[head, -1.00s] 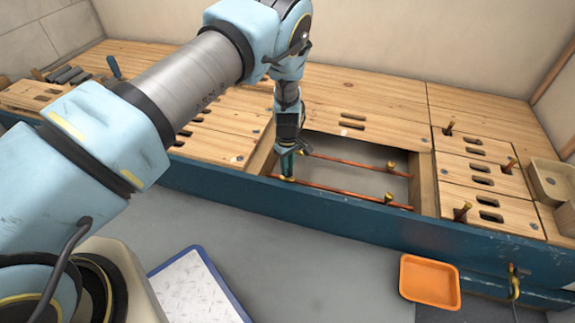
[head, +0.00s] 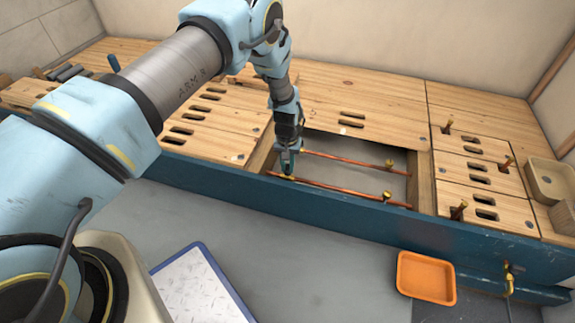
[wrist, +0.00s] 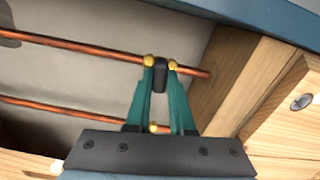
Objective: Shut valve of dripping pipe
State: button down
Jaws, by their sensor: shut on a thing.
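Two copper pipes run across an open bay in the wooden deck: a front pipe (head: 340,187) and a rear pipe (head: 345,158). Brass fittings stand on both, such as the front right one (head: 387,197) and the rear right one (head: 390,164). My gripper (head: 287,170) is at the left end of the front pipe. In the wrist view its teal fingers (wrist: 160,82) close on a small black valve handle (wrist: 160,74) at that pipe, with brass showing at both sides. The valve body is mostly hidden. No drip is visible.
An orange tray (head: 426,278) lies on the floor in front of the blue bench edge (head: 340,208). A blue-rimmed white board (head: 200,288) lies left of it. Several brass stubs rise from the right deck panels. A wooden tray (head: 550,180) sits far right.

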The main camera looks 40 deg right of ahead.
aim_at(287, 168)
jog(key=shift+m, duration=0.7)
jog(key=c, duration=0.8)
grip_release()
notch_tip(287, 168, up, 11)
jog(key=p, duration=0.3)
jog(key=shift+f, duration=0.1)
